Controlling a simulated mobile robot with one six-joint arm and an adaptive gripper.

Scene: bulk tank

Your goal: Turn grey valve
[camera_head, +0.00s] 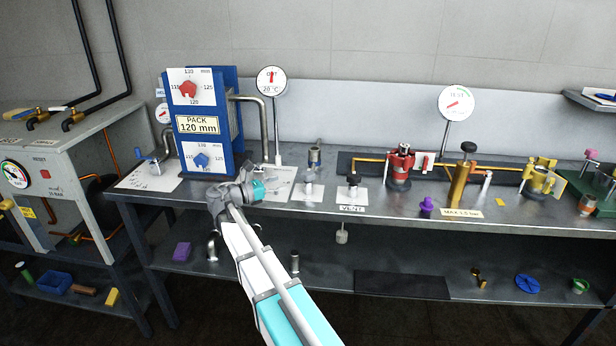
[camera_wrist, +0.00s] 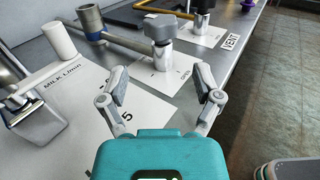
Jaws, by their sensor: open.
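The grey valve (camera_wrist: 160,28) has a blocky grey head on a metal stem. It stands upright on a white plate (camera_wrist: 165,70) marked OPEN in the wrist view. In the head view the grey valve (camera_head: 309,187) stands on the bench just right of my gripper (camera_head: 268,186). In the wrist view my gripper (camera_wrist: 162,84) is open and empty, its two fingers spread. The valve is ahead of the fingertips, beyond the gap between them, and apart from them.
A black-topped valve (camera_head: 353,188) on a VENT plate stands to the right. A grey cylinder (camera_wrist: 90,20) and pipe are behind the grey valve. A white card (camera_wrist: 60,100) marked MILK L/min lies at left. A blue plate pack (camera_head: 207,125) stands left. The bench front edge is close.

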